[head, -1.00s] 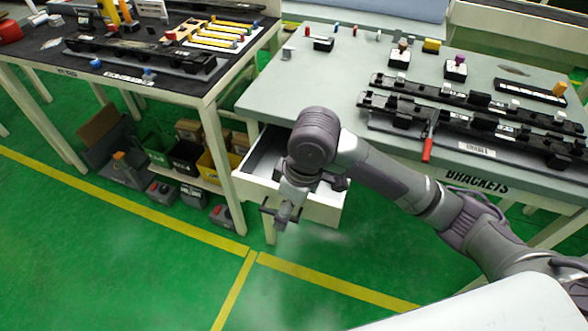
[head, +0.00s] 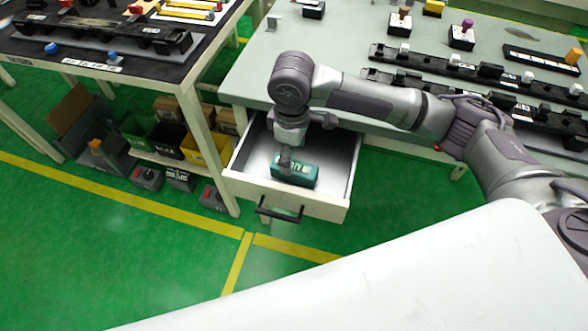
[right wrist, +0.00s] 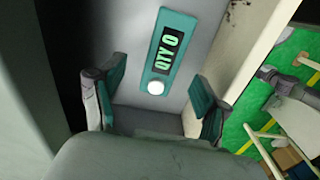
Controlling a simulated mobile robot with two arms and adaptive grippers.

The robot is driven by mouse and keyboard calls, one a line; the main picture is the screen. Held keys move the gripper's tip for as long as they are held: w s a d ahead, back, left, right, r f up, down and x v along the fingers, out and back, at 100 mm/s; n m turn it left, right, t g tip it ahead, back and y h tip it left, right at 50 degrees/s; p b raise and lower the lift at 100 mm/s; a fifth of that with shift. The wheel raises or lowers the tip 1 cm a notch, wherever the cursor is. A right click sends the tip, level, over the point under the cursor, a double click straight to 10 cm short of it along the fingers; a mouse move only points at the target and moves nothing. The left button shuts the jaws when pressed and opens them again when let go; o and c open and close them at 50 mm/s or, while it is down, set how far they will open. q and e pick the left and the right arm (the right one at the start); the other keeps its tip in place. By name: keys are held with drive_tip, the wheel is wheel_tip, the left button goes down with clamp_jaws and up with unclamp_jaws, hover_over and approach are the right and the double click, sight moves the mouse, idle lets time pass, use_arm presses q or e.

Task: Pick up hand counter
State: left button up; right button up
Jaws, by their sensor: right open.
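The hand counter (head: 296,169) is a teal box with a dark display, lying in the open white drawer (head: 346,160). The right wrist view shows its display reading "QTY 0" and a round white button on the counter (right wrist: 176,38). My right gripper (head: 285,158) is over the drawer, pointing down at the counter, and partly covers it in the head view. In the right wrist view my right gripper (right wrist: 156,98) has its fingers wide apart with nothing between them. The counter is ahead of the fingertips. My left gripper is not in view.
The drawer's walls stand close around the gripper, and its dark handle (head: 280,212) faces the front. The grey bench top (head: 340,45) overhangs the drawer's back and carries black rails (head: 460,65). A dark-topped table (head: 100,45) stands left, with bins (head: 205,155) below. Green floor in front is clear.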

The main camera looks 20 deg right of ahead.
sight(294, 171)
drive_tip(key=shift+a+f, duration=0.25)
drive_tip(key=shift+f, duration=0.75)
wheel_tip(294, 171, down, 2)
drive_tip(key=shift+a+f, duration=0.1)
drive_tip(key=shift+f, duration=0.4)
drive_tip(key=c, duration=0.8)
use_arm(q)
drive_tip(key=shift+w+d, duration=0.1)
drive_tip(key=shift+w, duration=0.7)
use_arm(e)
drive_tip(key=c, duration=0.5)
